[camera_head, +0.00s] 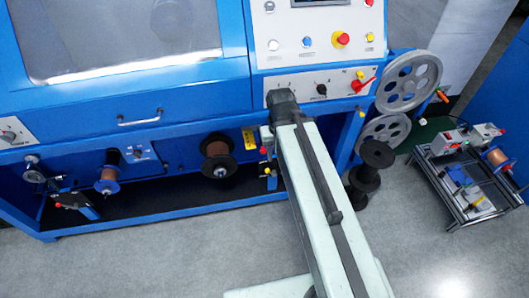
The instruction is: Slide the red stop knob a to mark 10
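My arm reaches up from the bottom of the head view to the blue machine (190,105). Its dark far joint is in front of the machine's lower panel. The fingers of my gripper cannot be made out; the arm hides that area. A small red knob (264,151) shows just left of my arm, below the panel edge, with a yellow piece near it. Another small red knob (57,205) is on the dark lever assembly at far left. I cannot tell which is stop knob a. No scale or mark 10 is readable.
Copper wire spools (216,158) hang in the machine's lower bay. A red switch handle (364,84) is on the panel. Large grey pulleys (409,80) and a stack of black spools (366,180) stand right of my arm. A low cart (470,205) is farther right. Grey floor is clear in front.

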